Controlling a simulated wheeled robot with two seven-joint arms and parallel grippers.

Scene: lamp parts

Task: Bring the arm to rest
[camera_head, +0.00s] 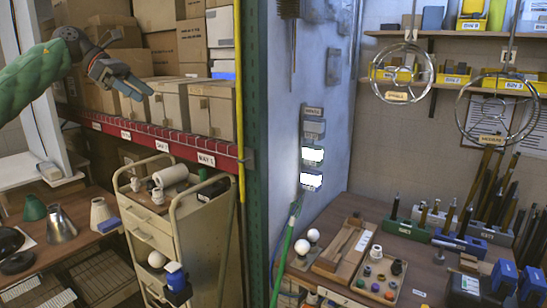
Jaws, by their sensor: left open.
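My left arm comes in from the left edge in a green sleeve. Its gripper (136,88) is open and empty, raised in front of the cardboard boxes on the shelf. My right gripper does not show. On the wooden table (80,262) at the lower left stand a green cone shade (34,208), a metallic cone shade (61,224) and a whitish cone shade (101,212). Dark round parts (17,262) lie at that table's left edge.
Cardboard boxes (213,108) fill the shelf with the red beam (150,136) behind my left gripper. A cream cart (152,234) carries a white roll (170,175). A green post (263,150) stands mid-view. The right bench (352,207) is crowded with trays and tools.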

